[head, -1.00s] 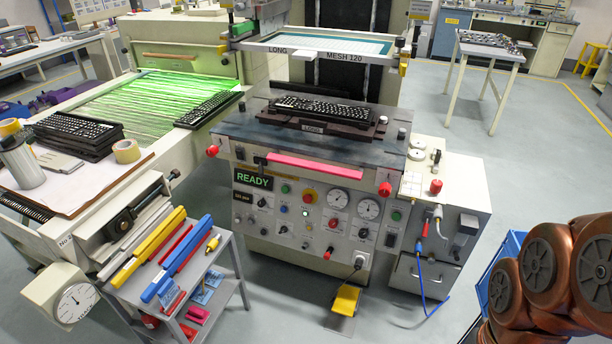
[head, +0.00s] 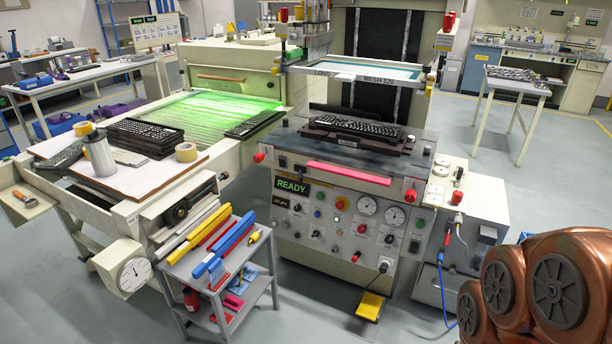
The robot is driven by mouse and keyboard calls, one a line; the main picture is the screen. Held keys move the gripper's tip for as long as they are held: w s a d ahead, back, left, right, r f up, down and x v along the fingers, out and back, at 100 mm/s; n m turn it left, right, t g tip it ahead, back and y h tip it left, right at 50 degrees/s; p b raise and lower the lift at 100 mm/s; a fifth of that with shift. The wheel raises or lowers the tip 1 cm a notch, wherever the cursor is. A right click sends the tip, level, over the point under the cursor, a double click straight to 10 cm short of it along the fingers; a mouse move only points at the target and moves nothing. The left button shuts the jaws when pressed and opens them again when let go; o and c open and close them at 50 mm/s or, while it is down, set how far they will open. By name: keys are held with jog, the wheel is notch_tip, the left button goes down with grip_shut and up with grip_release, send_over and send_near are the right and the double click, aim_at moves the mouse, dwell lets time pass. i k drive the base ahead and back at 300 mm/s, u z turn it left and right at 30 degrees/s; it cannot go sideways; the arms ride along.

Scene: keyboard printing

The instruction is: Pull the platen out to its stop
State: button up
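The platen (head: 352,142) is a dark block on the dark top plate of the printing machine, with a black keyboard (head: 358,127) lying on it. A red-pink bar (head: 349,173) runs along the front edge of the machine top, above the control panel. The screen frame (head: 345,69), marked LONG and MESH 120, hangs above and behind the platen. The panel display (head: 292,186) reads READY. My copper-coloured arm links are at the lower right, well apart from the machine. My gripper is not in view.
A grey cart (head: 258,278) with coloured bars stands at the front left. A conveyor (head: 195,127) with green light runs at the left. A yellow pedal (head: 370,304) lies on the floor below the panel. A side cabinet (head: 490,215) with a blue hose stands right.

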aim_at(434, 175)
jog(key=u, duration=1.15)
jog(key=i, duration=1)
